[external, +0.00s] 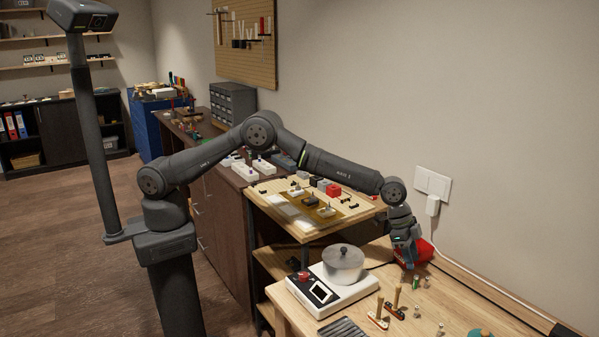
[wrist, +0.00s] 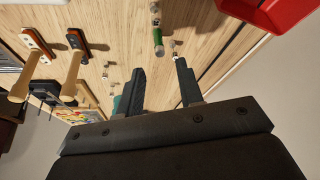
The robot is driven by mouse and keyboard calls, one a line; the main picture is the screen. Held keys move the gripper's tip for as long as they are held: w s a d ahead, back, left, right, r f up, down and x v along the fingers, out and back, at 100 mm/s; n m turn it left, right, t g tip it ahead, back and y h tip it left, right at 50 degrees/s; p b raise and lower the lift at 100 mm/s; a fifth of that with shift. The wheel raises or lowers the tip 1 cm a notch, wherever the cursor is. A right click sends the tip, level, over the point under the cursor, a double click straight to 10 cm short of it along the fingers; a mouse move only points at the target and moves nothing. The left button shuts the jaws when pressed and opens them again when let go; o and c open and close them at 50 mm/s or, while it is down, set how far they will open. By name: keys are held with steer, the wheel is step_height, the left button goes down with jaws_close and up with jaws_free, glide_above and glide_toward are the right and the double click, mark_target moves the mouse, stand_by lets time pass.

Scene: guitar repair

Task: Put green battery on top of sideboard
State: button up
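A small green battery (wrist: 158,36) stands on the light wooden workbench (wrist: 120,20), just ahead of my fingertips in the wrist view. In the external view it is a tiny green spot (external: 415,280) close to my gripper (external: 409,265). My gripper (wrist: 160,64) is open, with nothing between its two dark fingers. It hangs pointing down above the workbench, apart from the battery as far as the wrist view shows. A long dark brown cabinet (external: 222,212), likely the sideboard, stands left of the bench. Its top holds several items, and my arm hides part of it.
A red container (external: 425,250) sits right beside my gripper. A white hotplate device (external: 335,292) with a lidded pot (external: 343,262) is to the left. Several small cells and wooden-handled tools (external: 379,308) stand nearby. A raised wooden shelf (external: 315,220) carries parts under my forearm.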

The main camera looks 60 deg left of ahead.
steer(key=v, duration=0.5)
steer(key=shift+r, duration=0.1)
steer(key=shift+o, duration=0.5)
steer(key=shift+a+r, duration=0.15)
steer(key=shift+r, duration=0.1)
